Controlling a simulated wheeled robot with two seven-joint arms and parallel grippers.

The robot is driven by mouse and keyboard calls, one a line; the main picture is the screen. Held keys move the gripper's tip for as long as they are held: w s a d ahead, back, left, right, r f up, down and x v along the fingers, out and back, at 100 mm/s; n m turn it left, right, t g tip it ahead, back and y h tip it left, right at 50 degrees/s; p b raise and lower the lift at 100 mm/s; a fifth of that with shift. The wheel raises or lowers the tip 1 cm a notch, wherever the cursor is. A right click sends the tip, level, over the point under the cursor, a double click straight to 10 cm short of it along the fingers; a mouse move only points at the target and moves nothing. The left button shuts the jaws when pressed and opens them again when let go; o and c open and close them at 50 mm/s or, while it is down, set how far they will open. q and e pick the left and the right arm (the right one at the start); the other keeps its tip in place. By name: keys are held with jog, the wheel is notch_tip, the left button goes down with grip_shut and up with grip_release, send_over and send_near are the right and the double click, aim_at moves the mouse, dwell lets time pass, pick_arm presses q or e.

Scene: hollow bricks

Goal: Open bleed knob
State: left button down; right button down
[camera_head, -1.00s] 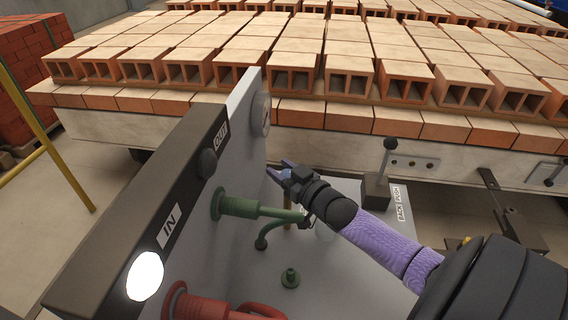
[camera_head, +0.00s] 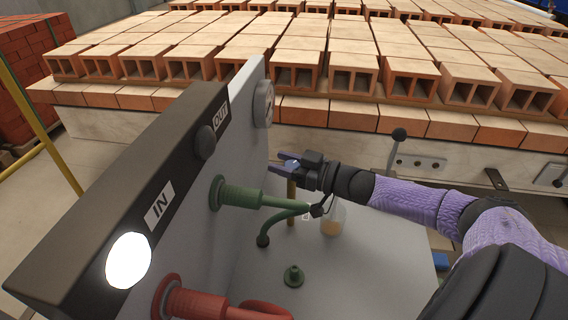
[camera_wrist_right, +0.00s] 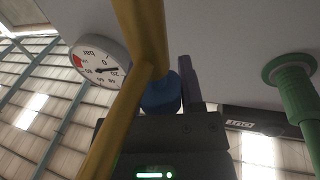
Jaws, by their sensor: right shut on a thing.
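A small blue knob (camera_wrist_right: 160,95) shows in the right wrist view, between the jaws behind a yellow pipe (camera_wrist_right: 150,45). In the head view a bit of blue (camera_head: 291,163) shows between the fingers, at the top of the yellow pipe (camera_head: 291,203). My right gripper (camera_head: 280,163) is shut on this blue knob; one purple finger (camera_wrist_right: 190,85) shows beside it in the wrist view. The far finger is mostly hidden. The round pressure gauge (camera_wrist_right: 97,63) sits on the panel, edge-on in the head view (camera_head: 264,103). My left gripper is not in view.
A grey panel (camera_head: 240,140) with a green hose fitting (camera_head: 235,196) and red fitting (camera_head: 190,303) stands left of the gripper. A bottle (camera_head: 333,222) stands below my wrist. A lever (camera_head: 396,148) rises behind it. Hollow bricks (camera_head: 350,70) fill the table beyond.

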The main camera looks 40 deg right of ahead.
jog(key=shift+r, duration=0.1)
jog(key=shift+c, duration=1.1)
grip_release()
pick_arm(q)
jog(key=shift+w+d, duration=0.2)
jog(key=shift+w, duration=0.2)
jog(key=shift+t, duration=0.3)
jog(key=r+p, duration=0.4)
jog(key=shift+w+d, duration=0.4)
pick_arm(e)
jog(key=v, duration=0.9)
jog(key=shift+s, duration=0.4)
jog(key=shift+d, duration=0.15)
